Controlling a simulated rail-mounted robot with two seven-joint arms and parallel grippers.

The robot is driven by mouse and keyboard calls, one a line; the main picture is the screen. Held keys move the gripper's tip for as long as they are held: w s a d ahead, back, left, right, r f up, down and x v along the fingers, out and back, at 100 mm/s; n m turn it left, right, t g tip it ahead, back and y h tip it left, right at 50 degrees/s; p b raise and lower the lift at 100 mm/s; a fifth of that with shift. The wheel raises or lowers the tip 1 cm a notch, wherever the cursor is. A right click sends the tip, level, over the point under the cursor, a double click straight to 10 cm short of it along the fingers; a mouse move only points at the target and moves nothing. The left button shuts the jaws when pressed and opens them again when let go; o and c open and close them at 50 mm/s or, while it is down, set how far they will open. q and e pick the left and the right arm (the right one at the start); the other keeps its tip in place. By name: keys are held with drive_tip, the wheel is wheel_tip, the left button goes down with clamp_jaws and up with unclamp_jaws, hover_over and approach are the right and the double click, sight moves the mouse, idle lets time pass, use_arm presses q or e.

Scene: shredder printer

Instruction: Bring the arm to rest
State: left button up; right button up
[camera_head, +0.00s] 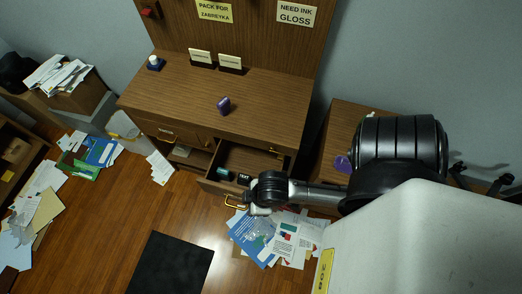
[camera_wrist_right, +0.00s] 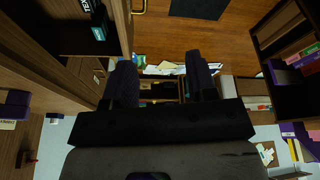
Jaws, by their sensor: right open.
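My right arm comes in from the right in the head view, in front of the desk (camera_head: 262,90). Its gripper (camera_head: 258,208) is by the open drawer (camera_head: 221,189), near the yellow drawer handle (camera_head: 235,202). In the right wrist view the two dark fingers of the right gripper (camera_wrist_right: 163,75) are apart with nothing held between them. The open drawer holds small dark boxes (camera_head: 244,179); part of it is hidden behind my arm. The handle (camera_wrist_right: 138,6) also shows at the top of the wrist view. My left gripper is not in view.
A small purple item (camera_head: 224,105) stands on the desktop. Papers (camera_head: 262,236) lie on the floor below the drawer, and more papers (camera_head: 38,214) lie at left. A dark mat (camera_head: 170,265) lies on the floor. A side cabinet (camera_head: 337,130) stands right of the desk.

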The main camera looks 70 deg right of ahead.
drive_tip(key=shift+s+d+r+m+h, duration=0.15)
drive_tip(key=shift+s+d+r+m, duration=0.1)
drive_tip(key=shift+s+m, duration=0.25)
drive_tip(key=shift+s+d+r+m+h, duration=0.1)
drive_tip(key=shift+s+r+m+h, duration=0.15)
drive_tip(key=shift+s, duration=0.3)
wheel_tip(320, 180, up, 32)
drive_tip(key=p, duration=3.2)
drive_tip(key=shift+r+p, duration=0.25)
drive_tip(key=shift+p, duration=0.05)
